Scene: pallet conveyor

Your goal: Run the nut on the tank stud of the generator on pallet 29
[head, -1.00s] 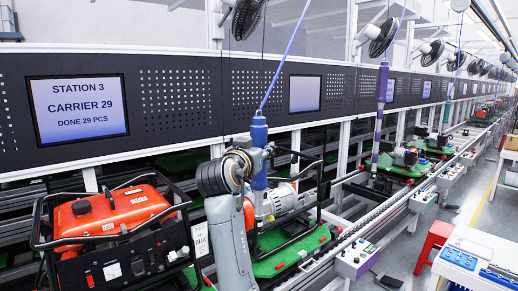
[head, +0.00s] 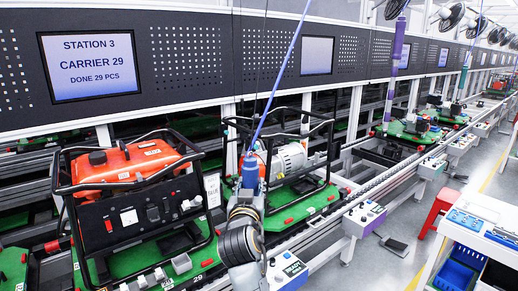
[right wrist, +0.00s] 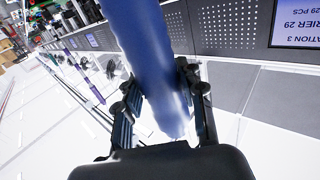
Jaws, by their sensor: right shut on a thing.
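The generator on pallet 29 has an orange-red fuel tank (head: 135,165), a black tube frame and a black control panel (head: 140,212). It stands on the green pallet (head: 207,263), marked 29, at the left of the head view. My right gripper (head: 246,193) is shut on a blue hanging power tool (head: 250,170), to the right of this generator. In the right wrist view the blue tool (right wrist: 155,60) sits between the fingers of my right gripper (right wrist: 160,90). The tank stud and nut are too small to make out. My left gripper is out of view.
A second framed generator (head: 290,160) stands on the pallet behind my right gripper. A screen (head: 92,65) reads Station 3, Carrier 29. A control box (head: 287,270) sits on the conveyor's near edge. A table with blue bins (head: 455,272) and a red stool (head: 437,210) stand at right.

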